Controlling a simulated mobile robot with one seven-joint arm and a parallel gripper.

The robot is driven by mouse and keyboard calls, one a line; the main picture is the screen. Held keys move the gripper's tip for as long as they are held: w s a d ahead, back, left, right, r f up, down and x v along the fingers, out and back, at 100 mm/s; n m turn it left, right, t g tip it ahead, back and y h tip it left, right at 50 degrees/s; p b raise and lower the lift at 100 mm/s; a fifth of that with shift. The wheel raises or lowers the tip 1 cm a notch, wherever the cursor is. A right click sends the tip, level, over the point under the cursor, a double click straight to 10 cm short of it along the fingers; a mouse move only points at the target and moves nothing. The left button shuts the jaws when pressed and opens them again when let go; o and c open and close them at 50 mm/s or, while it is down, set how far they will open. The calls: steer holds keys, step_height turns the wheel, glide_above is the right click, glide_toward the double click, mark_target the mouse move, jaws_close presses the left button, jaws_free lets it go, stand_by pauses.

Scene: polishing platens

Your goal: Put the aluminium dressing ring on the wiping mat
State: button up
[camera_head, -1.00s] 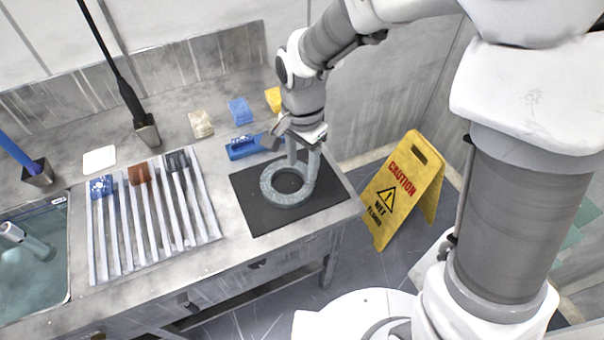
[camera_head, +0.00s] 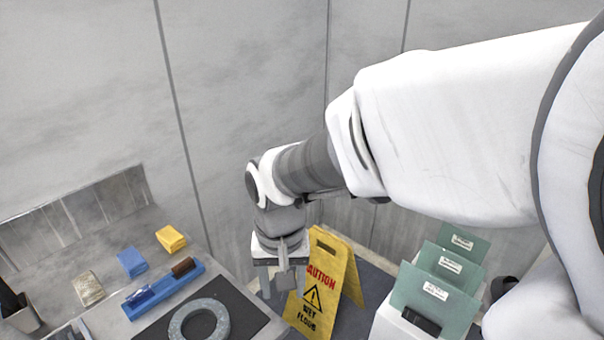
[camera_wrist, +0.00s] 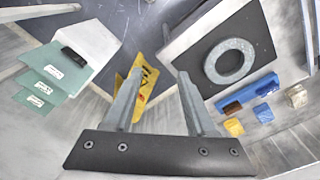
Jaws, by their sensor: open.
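The aluminium dressing ring (camera_head: 200,321) is a grey speckled ring lying flat on the dark wiping mat (camera_head: 246,309) at the counter's right end. In the wrist view the whole ring (camera_wrist: 229,61) shows on the mat (camera_wrist: 262,42), inside its edges. My gripper (camera_head: 280,286) is right of the counter end in the head view, apart from the ring. In the wrist view its two fingers (camera_wrist: 156,85) are spread with nothing between them.
A blue holder (camera_head: 164,289) lies behind the mat, near yellow (camera_head: 171,239) and blue (camera_head: 131,262) blocks and a beige sponge (camera_head: 89,288). A yellow caution sign (camera_head: 322,285) stands on the floor by my gripper.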

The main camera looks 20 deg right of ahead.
steer(key=s+d+r+n+t, duration=0.3)
steer(key=s+d+r+t, duration=0.2)
steer(key=r, duration=0.5)
steer(key=shift+s+d+r, duration=0.2)
steer(key=shift+s+r, duration=0.15)
steer(key=shift+s, duration=0.2)
